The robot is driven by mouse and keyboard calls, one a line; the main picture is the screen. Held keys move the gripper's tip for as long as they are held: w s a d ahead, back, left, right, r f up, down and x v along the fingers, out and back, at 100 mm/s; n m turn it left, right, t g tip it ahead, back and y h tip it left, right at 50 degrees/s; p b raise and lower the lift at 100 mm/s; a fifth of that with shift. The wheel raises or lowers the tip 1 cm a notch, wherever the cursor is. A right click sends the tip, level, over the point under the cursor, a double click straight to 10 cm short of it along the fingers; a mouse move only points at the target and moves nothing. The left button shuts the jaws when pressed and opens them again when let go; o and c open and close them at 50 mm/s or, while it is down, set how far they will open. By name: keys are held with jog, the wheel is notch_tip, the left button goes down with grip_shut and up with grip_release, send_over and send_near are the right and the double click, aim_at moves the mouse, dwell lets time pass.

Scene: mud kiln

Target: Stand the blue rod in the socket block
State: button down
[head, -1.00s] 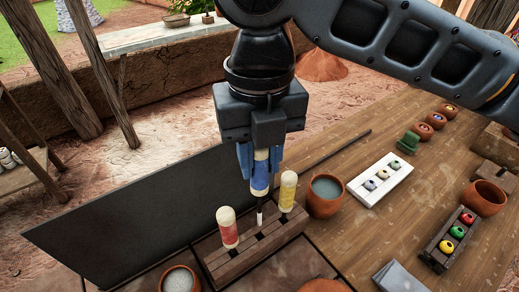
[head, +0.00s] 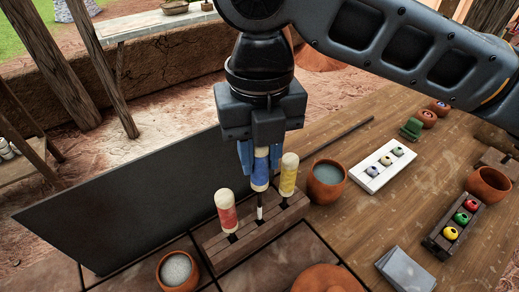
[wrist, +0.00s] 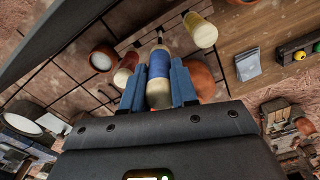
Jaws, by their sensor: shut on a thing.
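The blue rod (head: 260,173) has a blue middle band, a cream top and a thin stem with a white tip. It hangs upright in my gripper (head: 261,165), which is shut on its upper part. The rod also shows between the fingers in the wrist view (wrist: 159,72). The dark wooden socket block (head: 245,243) lies below, with a red rod (head: 226,212) standing at its left end and a yellow rod (head: 288,176) at its right end. The white tip is over the block's middle, between those two rods. I cannot tell whether it touches the block.
A terracotta pot (head: 327,183) stands close right of the block and a bowl of pale stuff (head: 177,271) at its left front. A dark panel (head: 120,205) stands behind. A white tray (head: 384,167) and a dark rack of coloured balls (head: 440,242) lie to the right.

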aim_at(260, 181)
jog(key=shift+f+b, duration=2)
jog(key=shift+f, duration=1.15)
dwell(0.4)
jog(key=c, duration=0.8)
grip_release()
